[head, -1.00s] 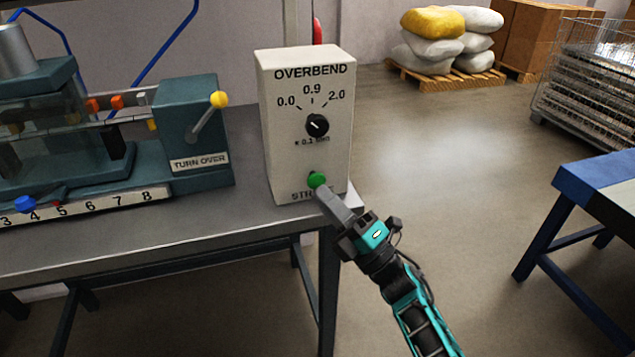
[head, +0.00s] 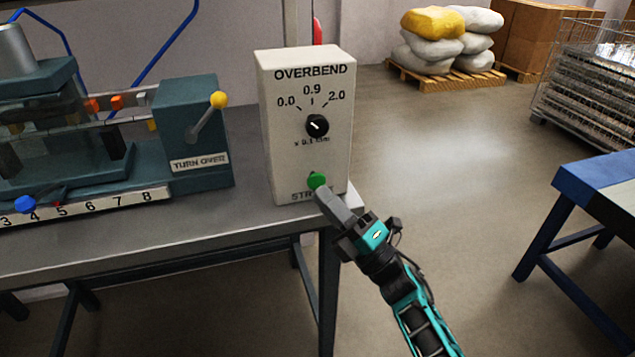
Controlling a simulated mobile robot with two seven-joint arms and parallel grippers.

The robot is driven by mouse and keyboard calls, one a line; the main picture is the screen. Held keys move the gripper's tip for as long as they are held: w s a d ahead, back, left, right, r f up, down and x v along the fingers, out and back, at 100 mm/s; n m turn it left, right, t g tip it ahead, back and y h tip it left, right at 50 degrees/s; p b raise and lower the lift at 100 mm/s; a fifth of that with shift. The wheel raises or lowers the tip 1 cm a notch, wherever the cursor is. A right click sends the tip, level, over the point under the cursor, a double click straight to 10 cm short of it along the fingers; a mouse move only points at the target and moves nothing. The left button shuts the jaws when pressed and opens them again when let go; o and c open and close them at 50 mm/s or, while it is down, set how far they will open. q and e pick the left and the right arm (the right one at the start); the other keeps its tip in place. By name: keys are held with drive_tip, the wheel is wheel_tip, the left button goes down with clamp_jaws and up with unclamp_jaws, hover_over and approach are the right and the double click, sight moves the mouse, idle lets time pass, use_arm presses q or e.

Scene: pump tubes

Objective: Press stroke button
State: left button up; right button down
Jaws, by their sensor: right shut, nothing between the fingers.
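The green stroke button (head: 317,180) sits low on the front of the pale control box (head: 270,120), above a partly hidden label that begins "STR". The box stands upright at the right end of the grey table (head: 150,237). My right gripper (head: 324,193) is shut and empty, its fingertips just below and right of the green button. Whether the tips touch the button or the box cannot be told. My left gripper does not show.
A black dial (head: 317,125) is above the button. A machine (head: 190,130) with a yellow-knobbed lever (head: 218,100) stands to the left. A blue-edged table (head: 590,190) is at the right. Sacks (head: 445,40) on a pallet and a wire cage (head: 590,90) are behind. Open floor lies between.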

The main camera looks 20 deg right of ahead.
drive_tip(key=shift+w, duration=0.1)
idle(0.5)
drive_tip(key=shift+w+b, duration=0.3)
drive_tip(key=shift+w+b, duration=0.6)
drive_tip(key=shift+w, duration=0.3)
idle(0.8)
drive_tip(key=shift+s, duration=0.2)
drive_tip(key=shift+s+p, duration=0.6)
drive_tip(key=shift+s, duration=0.5)
drive_tip(key=shift+s, duration=0.1)
drive_tip(key=s+p, duration=0.2)
drive_tip(key=s, duration=0.2)
drive_tip(key=shift+s+d, duration=0.1)
drive_tip(key=shift+s, duration=0.3)
